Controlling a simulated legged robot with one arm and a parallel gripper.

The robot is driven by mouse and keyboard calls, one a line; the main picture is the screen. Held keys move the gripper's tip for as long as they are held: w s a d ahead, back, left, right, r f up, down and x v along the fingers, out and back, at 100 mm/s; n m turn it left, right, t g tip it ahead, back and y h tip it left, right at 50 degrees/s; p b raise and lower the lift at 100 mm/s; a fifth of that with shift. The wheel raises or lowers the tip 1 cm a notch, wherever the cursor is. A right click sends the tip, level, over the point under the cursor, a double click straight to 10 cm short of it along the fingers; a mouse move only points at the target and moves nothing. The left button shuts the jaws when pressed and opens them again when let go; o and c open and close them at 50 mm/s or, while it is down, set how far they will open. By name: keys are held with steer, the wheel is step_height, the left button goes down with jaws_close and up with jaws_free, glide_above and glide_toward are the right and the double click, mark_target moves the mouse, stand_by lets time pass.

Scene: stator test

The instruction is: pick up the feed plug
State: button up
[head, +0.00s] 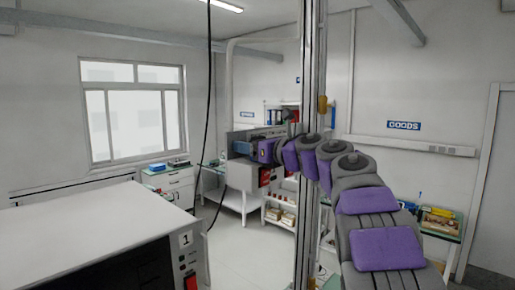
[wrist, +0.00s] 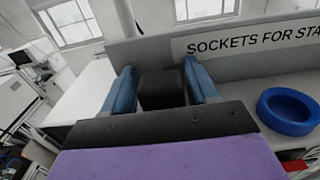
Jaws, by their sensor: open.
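I cannot pick out the feed plug for certain in either view. My gripper (wrist: 157,72) has two blue fingers spread apart in the wrist view. A dark grey block (wrist: 162,90) shows between them; I cannot tell whether it is the plug or part of my gripper. In the head view my gripper (head: 241,148) is small and far out, in front of a grey bench unit (head: 240,175). A thin black cable (head: 208,110) hangs from the ceiling left of it; its lower end is unclear.
A grey panel (wrist: 235,65) lettered "SOCKETS FOR STA…" stands beyond my fingers. A blue ring (wrist: 287,128) sits at the right. A white-topped cabinet (head: 90,225) marked 1 fills the near left, and a vertical metal post (head: 313,75) stands beside my arm.

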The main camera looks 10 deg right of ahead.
steer(key=shift+s+a+r, duration=0.2)
steer(key=shift+s+a, duration=0.1)
steer(key=shift+c, duration=0.6)
steer(key=shift+w, duration=0.1)
steer(key=shift+c, duration=0.7)
steer(key=shift+w+d+f, duration=0.1)
steer(key=shift+w+d, duration=0.05)
steer(key=shift+d, duration=0.25)
steer(key=shift+c, duration=0.8)
steer(key=shift+d, duration=0.55)
steer(key=c, duration=0.3)
steer(key=shift+a, duration=0.15)
steer(key=c, duration=0.3)
